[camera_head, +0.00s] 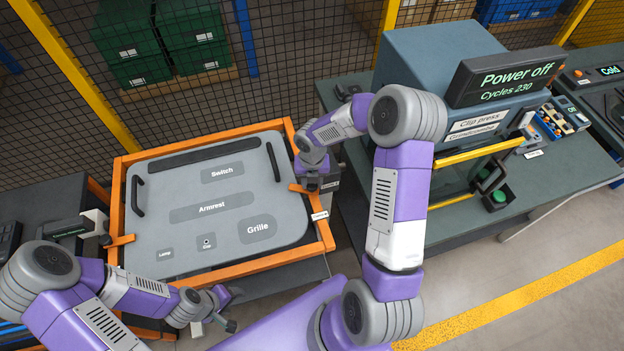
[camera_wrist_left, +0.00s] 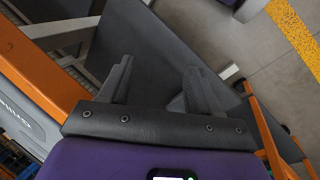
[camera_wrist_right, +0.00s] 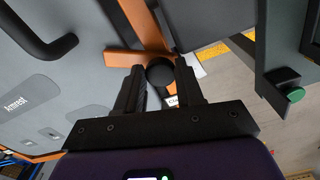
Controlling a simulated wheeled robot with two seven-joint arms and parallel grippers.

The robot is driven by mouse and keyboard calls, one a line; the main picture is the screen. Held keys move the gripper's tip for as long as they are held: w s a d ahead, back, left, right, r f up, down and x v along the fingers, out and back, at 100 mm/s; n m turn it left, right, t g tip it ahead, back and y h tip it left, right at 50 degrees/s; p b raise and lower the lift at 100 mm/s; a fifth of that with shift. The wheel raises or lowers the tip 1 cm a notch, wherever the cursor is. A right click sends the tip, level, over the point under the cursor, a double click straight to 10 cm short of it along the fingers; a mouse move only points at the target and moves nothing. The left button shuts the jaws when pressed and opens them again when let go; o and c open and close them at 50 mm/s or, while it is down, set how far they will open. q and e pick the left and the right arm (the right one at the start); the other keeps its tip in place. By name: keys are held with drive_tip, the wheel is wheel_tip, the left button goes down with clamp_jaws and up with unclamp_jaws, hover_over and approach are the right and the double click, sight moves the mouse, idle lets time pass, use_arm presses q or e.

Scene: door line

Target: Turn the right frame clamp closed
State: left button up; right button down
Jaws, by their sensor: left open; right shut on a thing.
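The right frame clamp is an orange bar with a dark round knob (camera_wrist_right: 160,73) on the right rail of the orange frame. In the right wrist view its orange arm (camera_wrist_right: 124,58) points left over the grey panel's edge. My right gripper (camera_head: 312,184) is shut on the knob, with one finger on each side; in the head view it hides most of the clamp. The grey door panel (camera_head: 160,225) lies in the orange frame (camera_head: 328,236). My left gripper (camera_head: 226,312) is open and empty in front of the frame; its spread fingers show in the left wrist view (camera_wrist_left: 157,78).
Another orange clamp (camera_head: 121,240) sits on the frame's left rail. The clip press (camera_head: 430,60) stands on a bench to the right, its screen (camera_head: 512,77) reading "Power off". A wire fence (camera_head: 290,50) runs behind. Open floor (camera_head: 500,290) lies at the lower right.

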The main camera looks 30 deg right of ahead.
drive_tip(key=c, duration=0.7)
unclamp_jaws()
drive_tip(key=shift+r+p, duration=0.3)
drive_tip(key=shift+r, duration=3.5)
drive_tip(key=shift+c, duration=0.4)
